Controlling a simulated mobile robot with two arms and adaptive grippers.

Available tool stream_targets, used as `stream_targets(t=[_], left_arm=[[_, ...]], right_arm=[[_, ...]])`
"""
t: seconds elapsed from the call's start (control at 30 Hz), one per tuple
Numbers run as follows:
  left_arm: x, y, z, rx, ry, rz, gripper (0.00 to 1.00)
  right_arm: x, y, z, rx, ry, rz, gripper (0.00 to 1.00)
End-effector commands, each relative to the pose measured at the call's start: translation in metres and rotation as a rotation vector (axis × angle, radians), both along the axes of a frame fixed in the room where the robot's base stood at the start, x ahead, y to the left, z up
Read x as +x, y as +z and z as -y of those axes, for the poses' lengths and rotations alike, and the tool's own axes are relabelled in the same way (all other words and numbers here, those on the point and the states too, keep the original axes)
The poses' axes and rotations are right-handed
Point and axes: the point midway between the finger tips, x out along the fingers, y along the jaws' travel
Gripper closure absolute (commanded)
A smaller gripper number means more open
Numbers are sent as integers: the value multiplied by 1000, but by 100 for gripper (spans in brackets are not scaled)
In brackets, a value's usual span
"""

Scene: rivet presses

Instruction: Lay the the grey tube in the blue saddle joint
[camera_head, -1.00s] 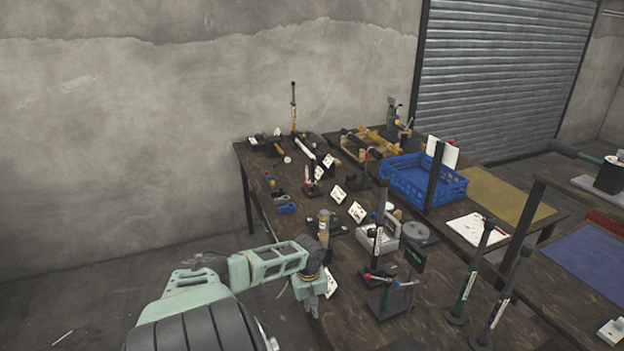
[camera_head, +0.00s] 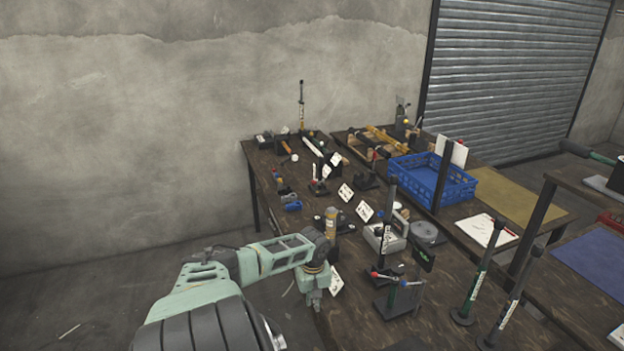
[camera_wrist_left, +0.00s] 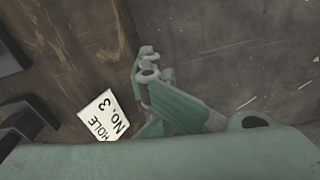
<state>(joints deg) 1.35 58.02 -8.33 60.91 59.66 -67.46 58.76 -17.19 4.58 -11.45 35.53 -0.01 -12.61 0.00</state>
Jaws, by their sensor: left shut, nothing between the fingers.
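A small blue piece (camera_head: 292,206), which looks like the blue saddle joint, lies near the left edge of the dark wooden table. A small grey piece (camera_head: 288,197) lies right behind it; I cannot tell whether it is the grey tube. A long pale tube (camera_head: 313,146) lies further back. My left gripper (camera_head: 316,306) points down at the table's near left edge, nearer to me than the blue piece and apart from it. In the left wrist view its fingers (camera_wrist_left: 149,64) are together and empty, over the edge. My right gripper does not show.
A white "HOLE NO.3" card (camera_wrist_left: 108,117) is close to my left gripper. Lever presses and a small stand (camera_head: 398,298) stand to its right. A blue crate (camera_head: 432,183) is on the table behind. The floor left of the table is clear.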

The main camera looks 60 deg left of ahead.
Motion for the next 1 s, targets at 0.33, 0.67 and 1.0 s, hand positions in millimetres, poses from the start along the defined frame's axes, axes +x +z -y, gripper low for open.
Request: stream_targets(t=[0.33, 0.67, 1.0], left_arm=[[0, 0, 0, 0, 0, 0, 100], [-1, 1, 0, 1, -1, -1, 100], [-2, 54, 3, 4, -3, -1, 100]], right_arm=[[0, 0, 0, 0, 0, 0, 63], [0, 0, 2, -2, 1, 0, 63], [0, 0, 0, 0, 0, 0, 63]])
